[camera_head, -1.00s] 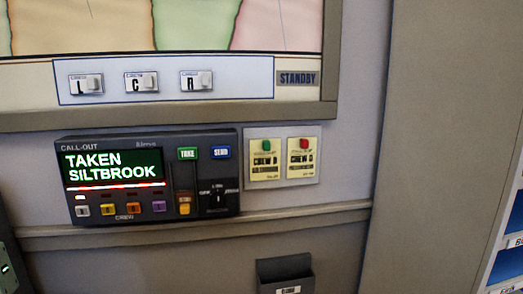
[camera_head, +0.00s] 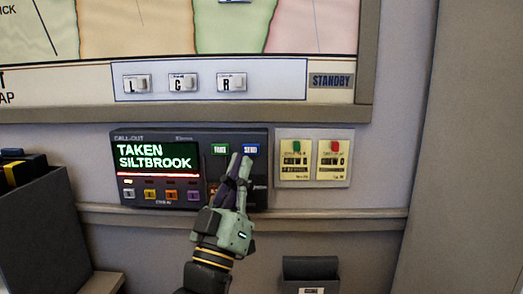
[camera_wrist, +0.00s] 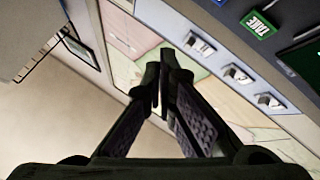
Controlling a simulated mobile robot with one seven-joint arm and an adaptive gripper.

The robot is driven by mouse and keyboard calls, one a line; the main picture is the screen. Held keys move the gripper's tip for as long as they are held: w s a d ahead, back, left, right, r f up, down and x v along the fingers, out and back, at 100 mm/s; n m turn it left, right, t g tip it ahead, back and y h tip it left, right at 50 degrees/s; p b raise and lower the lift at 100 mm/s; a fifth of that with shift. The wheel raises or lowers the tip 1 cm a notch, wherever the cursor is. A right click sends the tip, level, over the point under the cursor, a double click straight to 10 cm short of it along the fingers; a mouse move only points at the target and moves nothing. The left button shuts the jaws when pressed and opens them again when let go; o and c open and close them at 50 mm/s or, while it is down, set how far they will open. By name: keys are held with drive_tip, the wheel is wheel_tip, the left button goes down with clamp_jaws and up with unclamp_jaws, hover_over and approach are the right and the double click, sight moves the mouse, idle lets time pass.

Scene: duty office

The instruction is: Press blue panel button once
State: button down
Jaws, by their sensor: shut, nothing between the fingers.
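The blue button marked SEND (camera_head: 251,149) is at the upper right of the dark call-out panel (camera_head: 125,172) on the wall. A blue piece at the top edge of the wrist view (camera_wrist: 220,2) appears to be the same button. My gripper (camera_head: 241,158) is shut and empty, its fingers pointing up the panel. In the head view its tips overlap the area just below the blue button; I cannot tell whether they touch. The gripper (camera_wrist: 164,68) also shows shut in the wrist view. The panel screen (camera_head: 158,158) reads TAKEN SILTBROOK.
A green TAKE button (camera_head: 220,149) sits just left of the blue one. Several crew buttons (camera_head: 150,194) line the panel's bottom. Two yellow cards (camera_head: 295,173) with green and red tops hang to the right. Switches (camera_head: 184,83) sit above; a holder (camera_head: 310,270) is below.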

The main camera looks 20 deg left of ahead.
sight(245, 154)
drive_tip(key=shift+w+a, duration=0.1)
drive_tip(key=w+a, duration=0.2)
drive_tip(key=w, duration=0.6)
drive_tip(key=shift+a, duration=0.2)
drive_tip(key=shift+w+b, duration=0.2)
drive_tip(key=shift+b, duration=0.2)
idle(1.2)
drive_tip(key=shift+w+a, duration=0.1)
drive_tip(key=shift+w, duration=0.2)
drive_tip(key=shift+w+a+b, duration=0.1)
drive_tip(key=shift+w+b, duration=0.3)
drive_tip(key=shift+b, duration=0.05)
idle(0.5)
drive_tip(key=shift+s, duration=0.1)
drive_tip(key=shift+s+d, duration=0.25)
drive_tip(key=shift+s, duration=0.45)
